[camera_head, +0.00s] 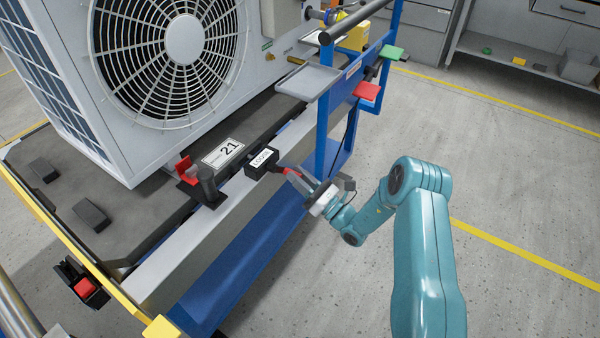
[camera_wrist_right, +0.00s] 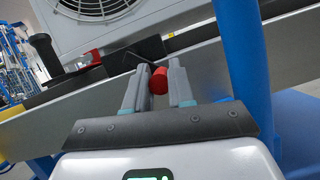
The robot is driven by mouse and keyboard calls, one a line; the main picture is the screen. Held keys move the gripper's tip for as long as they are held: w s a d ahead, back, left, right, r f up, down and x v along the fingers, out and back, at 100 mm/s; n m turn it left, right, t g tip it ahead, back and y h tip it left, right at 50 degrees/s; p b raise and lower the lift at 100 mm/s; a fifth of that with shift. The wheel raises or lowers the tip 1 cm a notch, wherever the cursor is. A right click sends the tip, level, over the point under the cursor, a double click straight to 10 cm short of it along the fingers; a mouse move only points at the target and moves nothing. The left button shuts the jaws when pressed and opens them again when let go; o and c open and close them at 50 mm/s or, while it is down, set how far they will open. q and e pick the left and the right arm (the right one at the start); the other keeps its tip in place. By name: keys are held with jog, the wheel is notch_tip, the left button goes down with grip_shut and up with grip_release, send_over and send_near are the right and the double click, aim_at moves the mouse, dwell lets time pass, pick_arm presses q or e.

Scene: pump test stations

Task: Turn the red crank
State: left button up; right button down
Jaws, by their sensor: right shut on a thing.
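The red crank (camera_head: 284,171) sticks out from a small black box (camera_head: 261,163) with a white label, on the side edge of the dark platform. In the right wrist view its red cylindrical grip (camera_wrist_right: 159,81) lies between my fingers. My right gripper (camera_head: 296,178) is shut on the red grip, with its fingers on either side; it also shows in the right wrist view (camera_wrist_right: 158,88). The fingers hide part of the crank in the head view. My left gripper is not in view.
A large grey fan unit (camera_head: 170,60) stands on the dark platform (camera_head: 150,215). A black post (camera_head: 208,185) and a red clamp (camera_head: 186,168) are left of the box. A blue upright frame (camera_head: 323,120) with a grey tray (camera_head: 308,81) rises close behind my gripper. Floor to the right is clear.

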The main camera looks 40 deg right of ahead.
jog(key=shift+m, duration=0.3)
jog(key=c, duration=1.2)
grip_release()
jog(key=shift+c, duration=0.2)
jog(key=shift+s, duration=0.1)
jog(key=p+v, duration=0.1)
jog(key=v, duration=1.5)
jog(key=shift+s+p, duration=0.2)
jog(key=shift+p, duration=0.1)
